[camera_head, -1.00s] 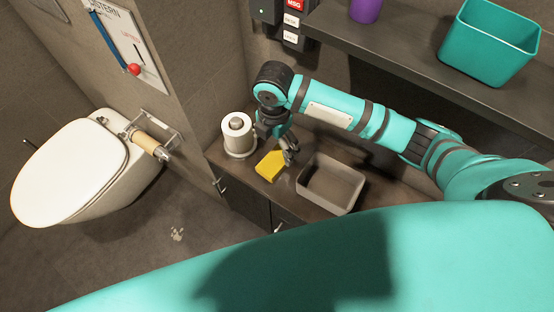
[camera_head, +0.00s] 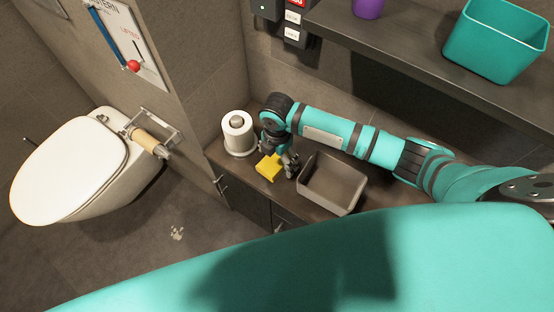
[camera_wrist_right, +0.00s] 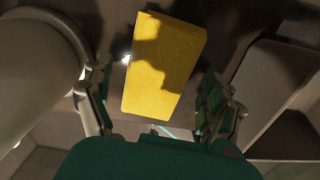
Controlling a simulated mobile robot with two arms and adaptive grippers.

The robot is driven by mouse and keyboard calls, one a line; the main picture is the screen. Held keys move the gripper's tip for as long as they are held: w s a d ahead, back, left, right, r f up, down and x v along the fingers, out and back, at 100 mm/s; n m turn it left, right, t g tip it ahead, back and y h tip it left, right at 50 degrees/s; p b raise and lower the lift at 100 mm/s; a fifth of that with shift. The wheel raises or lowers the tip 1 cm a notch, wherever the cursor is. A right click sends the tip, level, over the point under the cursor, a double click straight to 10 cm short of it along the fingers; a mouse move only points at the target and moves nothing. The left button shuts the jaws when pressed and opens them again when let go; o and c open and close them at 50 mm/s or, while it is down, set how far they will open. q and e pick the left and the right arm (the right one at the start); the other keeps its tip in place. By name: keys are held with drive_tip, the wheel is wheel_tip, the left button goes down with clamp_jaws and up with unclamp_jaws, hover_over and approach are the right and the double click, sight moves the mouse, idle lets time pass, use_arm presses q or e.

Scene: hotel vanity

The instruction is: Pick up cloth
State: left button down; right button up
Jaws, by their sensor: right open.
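The cloth (camera_head: 268,168) is a yellow folded block lying on the counter, between a paper roll and a grey tray. In the right wrist view the cloth (camera_wrist_right: 163,65) fills the middle of the picture. My right gripper (camera_head: 279,165) is low over the counter, right at the cloth, and hides part of it in the head view. In the right wrist view my right gripper (camera_wrist_right: 165,105) is open, one finger on each side of the cloth, with visible gaps. Whether the fingers reach down beside it I cannot tell. My left gripper is not in view.
A white paper roll on a holder (camera_head: 238,134) stands close left of the cloth. The grey tray (camera_head: 352,199) stands close right. A shelf (camera_head: 400,58) with a teal bin (camera_head: 495,40) and purple cup (camera_head: 368,8) is above. A toilet (camera_head: 75,170) is at left.

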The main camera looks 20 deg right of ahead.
sight(277, 158)
drive_tip(key=c, duration=1.2)
drive_tip(key=shift+r, duration=0.15)
drive_tip(key=shift+c, duration=0.2)
drive_tip(key=shift+r, duration=0.2)
wheel_tip(277, 158, up, 3)
drive_tip(key=shift+r, duration=0.1)
drive_tip(key=s+a+r, duration=0.1)
drive_tip(key=s+a, duration=0.8)
drive_tip(key=a, duration=0.4)
drive_tip(key=shift+s, duration=0.25)
